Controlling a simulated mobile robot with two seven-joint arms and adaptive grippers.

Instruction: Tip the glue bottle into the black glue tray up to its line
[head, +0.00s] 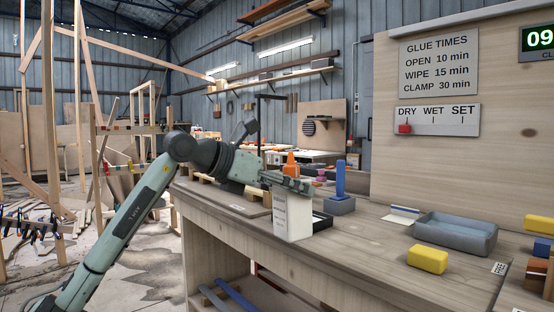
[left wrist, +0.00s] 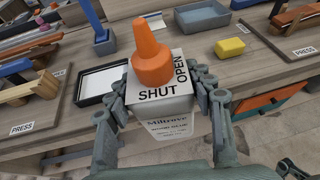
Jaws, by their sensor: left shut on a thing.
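The glue bottle (left wrist: 162,112) is a white box-shaped bottle with an orange nozzle (left wrist: 152,62) and the words SHUT and OPEN on its top. It also shows upright in the head view (head: 292,215). My left gripper (head: 287,182) is shut on it, with fingers on both sides in the left wrist view (left wrist: 160,95). I cannot tell whether its base touches the bench. The black glue tray (left wrist: 88,99) has a pale inside and lies just behind the bottle, partly hidden by it; its line cannot be made out. A dark shape (left wrist: 292,169) at the lower right may be my right gripper.
On the bench (head: 365,250) stand a blue post on a grey block (head: 341,204), a grey-blue tub (head: 455,236) and a yellow block (head: 427,259). A glue-times board (head: 439,63) hangs behind. Bare bench top lies right of the bottle.

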